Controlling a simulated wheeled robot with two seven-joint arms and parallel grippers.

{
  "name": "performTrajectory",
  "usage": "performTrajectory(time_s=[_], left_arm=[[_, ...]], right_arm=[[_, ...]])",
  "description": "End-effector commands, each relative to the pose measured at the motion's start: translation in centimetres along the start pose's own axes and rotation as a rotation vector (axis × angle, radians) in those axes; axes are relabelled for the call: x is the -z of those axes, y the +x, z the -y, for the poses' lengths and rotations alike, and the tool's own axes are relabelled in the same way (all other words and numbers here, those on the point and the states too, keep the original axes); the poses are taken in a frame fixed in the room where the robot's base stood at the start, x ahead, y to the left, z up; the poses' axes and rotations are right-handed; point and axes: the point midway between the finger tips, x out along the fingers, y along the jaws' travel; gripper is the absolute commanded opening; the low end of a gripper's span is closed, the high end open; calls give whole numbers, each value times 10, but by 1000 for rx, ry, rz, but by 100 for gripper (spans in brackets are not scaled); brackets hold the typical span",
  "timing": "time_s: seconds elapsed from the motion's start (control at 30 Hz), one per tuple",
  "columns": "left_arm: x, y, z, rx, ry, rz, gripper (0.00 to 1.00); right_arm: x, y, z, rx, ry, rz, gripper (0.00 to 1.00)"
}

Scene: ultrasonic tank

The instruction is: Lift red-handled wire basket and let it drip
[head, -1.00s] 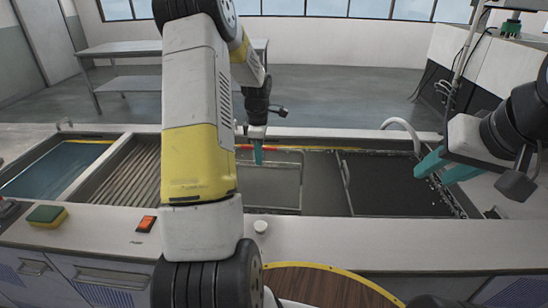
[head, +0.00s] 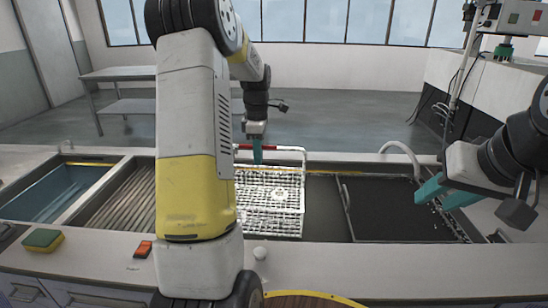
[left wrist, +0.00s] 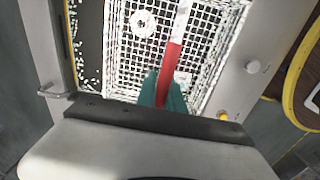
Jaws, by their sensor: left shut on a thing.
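The white wire basket (head: 275,205) with a red handle hangs over the middle tank section in the head view, its mesh clearly visible. My left gripper (head: 257,157) is shut on the red handle, which lies between the teal fingers (left wrist: 163,92) in the left wrist view. The red handle (left wrist: 178,45) crosses above the white mesh. A pale ring-shaped part (left wrist: 143,24) lies in the basket. Whether the basket's bottom is clear of the liquid cannot be told; my left arm hides its left side. My right gripper (head: 442,193) is open and empty at the right.
A ribbed drainboard (head: 118,200) and a basin of blue liquid (head: 50,192) lie to the left. A dark panel with a handle (head: 390,210) lies to the right. A green-yellow sponge (head: 43,239) and an orange switch (head: 143,249) are on the front ledge. A curved spout (head: 402,150) stands behind.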

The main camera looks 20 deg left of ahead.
Motion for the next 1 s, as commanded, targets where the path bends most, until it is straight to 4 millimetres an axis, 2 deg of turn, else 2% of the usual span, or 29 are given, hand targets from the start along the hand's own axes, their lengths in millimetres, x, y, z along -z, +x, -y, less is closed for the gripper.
performTrajectory(time_s=[1.0], left_arm=[[-1,-72,-1,-5,1,1,0]], right_arm=[[0,0,0,0,0,0,36]])
